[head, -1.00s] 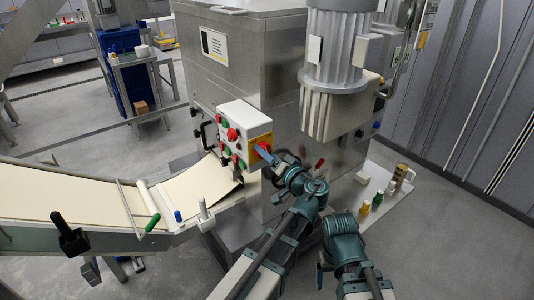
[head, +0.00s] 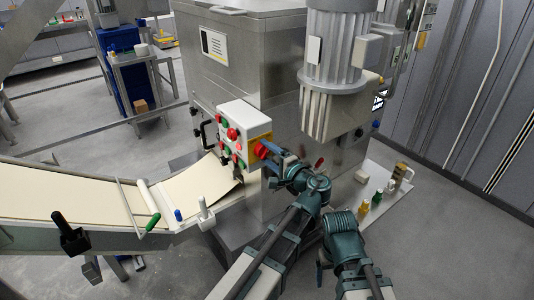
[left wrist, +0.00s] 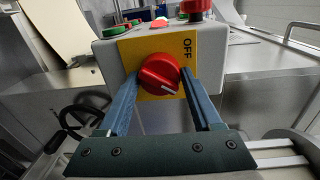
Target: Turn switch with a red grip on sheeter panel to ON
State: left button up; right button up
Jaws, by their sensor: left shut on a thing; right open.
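The switch's red grip (left wrist: 160,74) sits on a yellow plate (left wrist: 146,48) on the light grey sheeter panel (left wrist: 112,66). In the left wrist view the word OFF reads sideways at the plate's upper right; no ON label shows. A white mark on the grip points to the lower right. My left gripper (left wrist: 157,80) has one blue finger on each side of the red grip and is shut on it. In the head view it reaches the panel's right face (head: 259,141), where the grip (head: 261,150) is partly hidden. My right arm (head: 345,226) is low right; its fingers are hard to make out.
Red and green buttons (head: 232,134) sit on the panel's front face, close to my left gripper. A conveyor with a pale dough sheet (head: 90,197) is at left. A ribbed motor (head: 335,65) stands above right. Small bottles (head: 378,198) stand on a low shelf at right.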

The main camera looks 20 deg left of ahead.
pick_arm(q)
jog(key=shift+m, duration=0.9)
jog(key=o, duration=1.4)
jog(key=shift+c, duration=0.2)
